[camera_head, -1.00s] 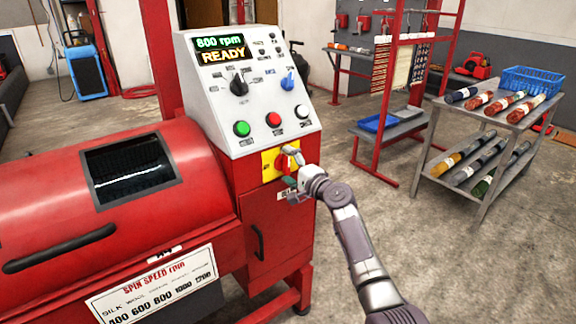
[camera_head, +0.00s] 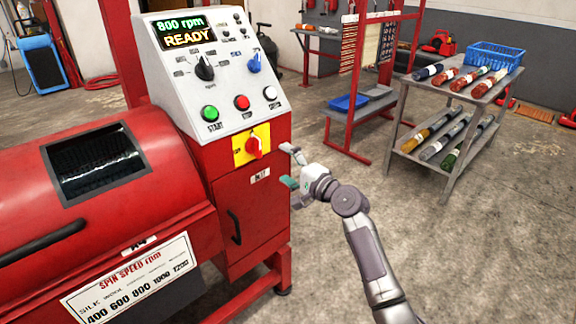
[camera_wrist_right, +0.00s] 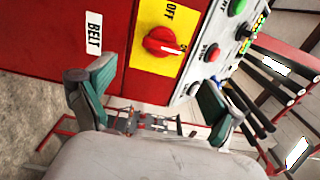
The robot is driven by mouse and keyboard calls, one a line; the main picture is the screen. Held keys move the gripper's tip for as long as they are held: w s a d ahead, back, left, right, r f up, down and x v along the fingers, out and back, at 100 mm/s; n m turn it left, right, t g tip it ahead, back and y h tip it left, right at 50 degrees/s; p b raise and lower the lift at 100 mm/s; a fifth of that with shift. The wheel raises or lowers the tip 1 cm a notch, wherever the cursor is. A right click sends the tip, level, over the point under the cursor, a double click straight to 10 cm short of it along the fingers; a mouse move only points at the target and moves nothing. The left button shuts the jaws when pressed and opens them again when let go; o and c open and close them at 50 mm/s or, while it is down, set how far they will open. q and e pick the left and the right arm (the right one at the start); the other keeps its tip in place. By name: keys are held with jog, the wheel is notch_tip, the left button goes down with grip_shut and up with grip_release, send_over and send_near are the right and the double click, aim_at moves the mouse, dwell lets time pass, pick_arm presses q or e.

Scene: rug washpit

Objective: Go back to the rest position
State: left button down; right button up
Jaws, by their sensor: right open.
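My right gripper (camera_head: 289,166) is open and empty, beside the right edge of the red machine's cabinet. It is apart from the red rotary switch (camera_head: 254,145) on its yellow plate, to the right of and slightly below it. In the right wrist view the two green-padded fingers (camera_wrist_right: 155,102) are spread wide, and the red switch (camera_wrist_right: 163,41) shows beyond them with its "OFF" mark. The control panel (camera_head: 226,113) display reads "800 rpm READY". My left gripper is not in view.
The red spin machine (camera_head: 110,215) with a dark window fills the left. A grey two-shelf cart (camera_head: 450,101) with rolled rugs and a blue basket (camera_head: 495,55) stands at the right. A red rack (camera_head: 352,90) stands behind. Concrete floor between is clear.

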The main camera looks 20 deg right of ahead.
jog(key=shift+s+d, duration=0.15)
jog(key=shift+s, duration=0.3)
